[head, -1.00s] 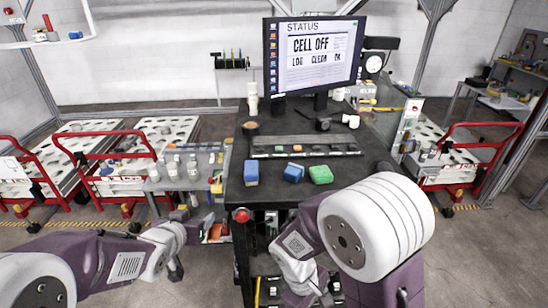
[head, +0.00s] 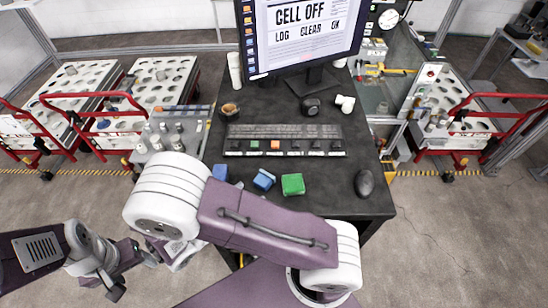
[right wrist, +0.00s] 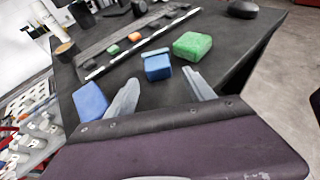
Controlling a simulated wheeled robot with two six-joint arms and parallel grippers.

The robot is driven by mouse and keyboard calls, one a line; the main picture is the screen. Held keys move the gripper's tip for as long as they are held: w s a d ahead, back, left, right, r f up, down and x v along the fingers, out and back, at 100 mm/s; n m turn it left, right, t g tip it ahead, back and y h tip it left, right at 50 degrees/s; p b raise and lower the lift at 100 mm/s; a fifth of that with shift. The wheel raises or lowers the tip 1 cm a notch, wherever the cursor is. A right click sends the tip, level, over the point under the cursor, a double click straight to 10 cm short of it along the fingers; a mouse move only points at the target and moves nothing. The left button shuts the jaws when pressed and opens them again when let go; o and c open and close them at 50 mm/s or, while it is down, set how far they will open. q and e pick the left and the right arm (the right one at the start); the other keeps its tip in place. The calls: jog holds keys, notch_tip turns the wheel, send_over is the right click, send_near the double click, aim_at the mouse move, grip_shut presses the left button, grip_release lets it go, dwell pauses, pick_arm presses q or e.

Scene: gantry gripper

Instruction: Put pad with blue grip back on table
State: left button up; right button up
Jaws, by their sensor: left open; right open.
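Two blue pieces lie on the black table (head: 330,195) near its front edge: a plain blue block (head: 220,172) at the left and a blue two-part piece (head: 264,179) with a paler side, right of it. I cannot tell for sure which is the pad with the blue grip. In the right wrist view the plain block (right wrist: 90,102) is left of my right gripper (right wrist: 162,92), and the two-part piece (right wrist: 157,66) is ahead between its fingers. That gripper is open and empty; my arm hides it in the head view. My left gripper (head: 132,274) is open, low, left of the table.
A green block (head: 293,184) and a dark mouse (head: 365,184) lie to the right. A strip rack (head: 283,139) and the monitor (head: 300,40) are behind. A side shelf with bottles (head: 172,135) adjoins the table's left.

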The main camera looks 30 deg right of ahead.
aim_at(259, 185)
jog(key=shift+w+d, duration=0.3)
jog(key=shift+d, duration=0.25)
jog(key=shift+s+a, duration=0.1)
jog(key=shift+s+a+r+p, duration=0.1)
jog(key=shift+s+a+p, duration=0.15)
jog(key=shift+p, duration=0.5)
jog(key=shift+w+f+h, duration=0.2)
jog(key=shift+h, duration=0.1)
jog(key=x, duration=0.1)
jog(key=p+x, duration=0.1)
jog(key=x, duration=0.1)
jog(key=p+x, duration=0.1)
jog(key=shift+w+d+r, duration=0.2)
jog(key=shift+d+r, duration=0.1)
jog(key=p+x, duration=0.1)
jog(key=x, duration=0.1)
jog(key=shift+w+d+f, duration=0.1)
jog(key=shift+d+f, duration=0.15)
jog(key=shift+f, duration=0.15)
jog(key=shift+a, duration=0.3)
pick_arm(q)
jog(key=r, duration=0.3)
jog(key=a+r, duration=0.1)
jog(key=shift+s+r, duration=0.25)
jog(key=shift+r, duration=0.15)
pick_arm(e)
jog(key=shift+d, duration=0.2)
jog(key=c, duration=1.1)
